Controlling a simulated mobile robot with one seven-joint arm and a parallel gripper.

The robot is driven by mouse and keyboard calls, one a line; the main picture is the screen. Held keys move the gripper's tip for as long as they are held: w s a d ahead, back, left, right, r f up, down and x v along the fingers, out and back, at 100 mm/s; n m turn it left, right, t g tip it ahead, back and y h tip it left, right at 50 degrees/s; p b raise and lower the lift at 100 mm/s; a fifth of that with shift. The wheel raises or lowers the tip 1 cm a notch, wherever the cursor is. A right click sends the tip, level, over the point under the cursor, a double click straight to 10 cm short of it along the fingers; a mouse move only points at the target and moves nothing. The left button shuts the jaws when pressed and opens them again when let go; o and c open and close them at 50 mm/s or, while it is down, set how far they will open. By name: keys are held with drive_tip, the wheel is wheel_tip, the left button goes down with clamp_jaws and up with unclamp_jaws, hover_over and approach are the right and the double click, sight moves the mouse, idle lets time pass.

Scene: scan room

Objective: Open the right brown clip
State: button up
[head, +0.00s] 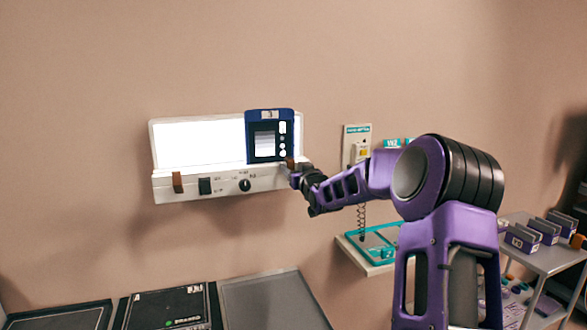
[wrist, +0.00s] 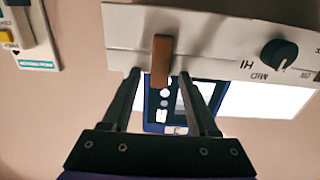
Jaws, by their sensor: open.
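The right brown clip (head: 290,163) is at the right end of the lower ledge of the white lit panel (head: 198,145) on the wall. In the wrist view, which shows the panel upside down, the clip (wrist: 161,62) is an upright brown bar. My gripper (wrist: 157,76) is open, with one finger on each side of the clip's line and no visible contact. In the head view my gripper (head: 299,177) is at the panel's right end, partly hidden by my wrist. A dark blue cassette (head: 264,150) stands against the panel behind the clip.
A left brown clip (head: 177,182), a black switch (head: 205,186) and a round knob (head: 245,185) are on the ledge. A wall box (head: 356,145) and a teal tray (head: 376,247) are to the right. Dark trays (head: 170,305) lie below.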

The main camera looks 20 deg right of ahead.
clamp_jaws()
